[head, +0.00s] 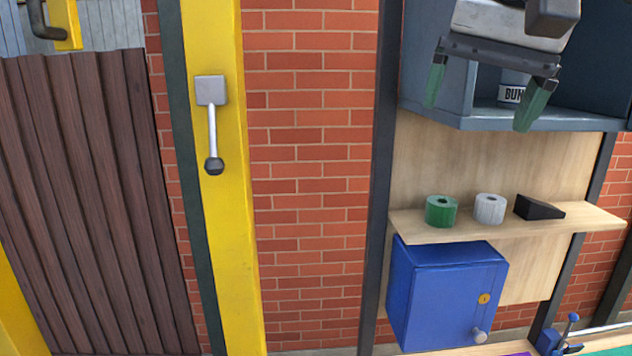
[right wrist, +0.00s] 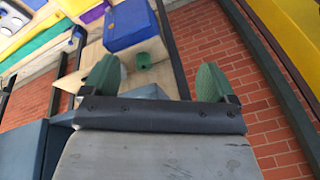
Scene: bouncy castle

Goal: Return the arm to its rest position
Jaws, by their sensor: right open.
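My right gripper (head: 480,108) is at the upper right of the head view, in front of a grey-blue open cabinet. Its two green fingers are spread apart and point downward, with nothing between them. In the right wrist view the same gripper (right wrist: 157,72) also shows open and empty, with the brick wall behind it. A white container with dark lettering (head: 512,92) stands inside the cabinet, partly hidden behind the gripper. My left arm and gripper do not show.
A grey-blue cabinet (head: 590,119) hangs over a wooden shelf (head: 470,232) with a green roll (head: 441,211), a white roll (head: 490,208) and a black wedge (head: 537,207). Below is a blue box (head: 435,290). A lever (head: 212,125) sits on a yellow post (head: 225,230).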

